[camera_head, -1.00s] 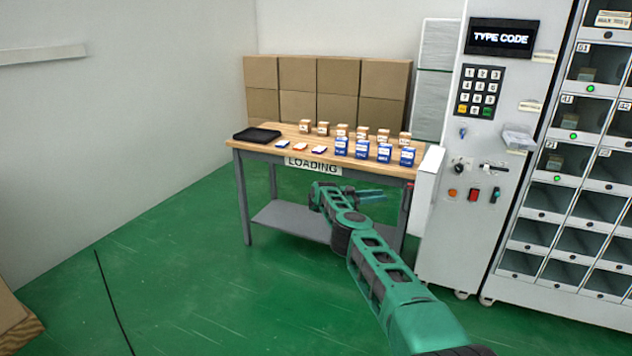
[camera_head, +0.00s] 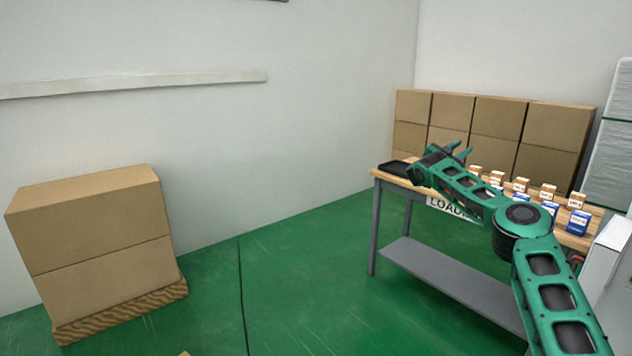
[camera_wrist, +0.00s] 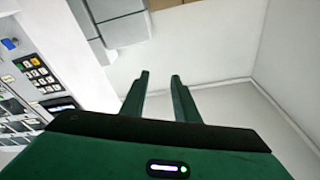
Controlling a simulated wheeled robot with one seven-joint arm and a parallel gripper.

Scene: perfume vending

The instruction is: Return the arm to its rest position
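My green arm reaches in from the lower right in the head view. My gripper (camera_head: 462,151) is at its far end, raised in front of the loading table (camera_head: 374,222) and the stacked boxes. In the wrist view my gripper (camera_wrist: 159,80) shows two fingers apart with nothing between them. The wrist camera faces the wall, with the vending machine keypad panel (camera_wrist: 38,75) at the left, tilted.
Another cardboard stack (camera_head: 95,225) stands at left on a pallet.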

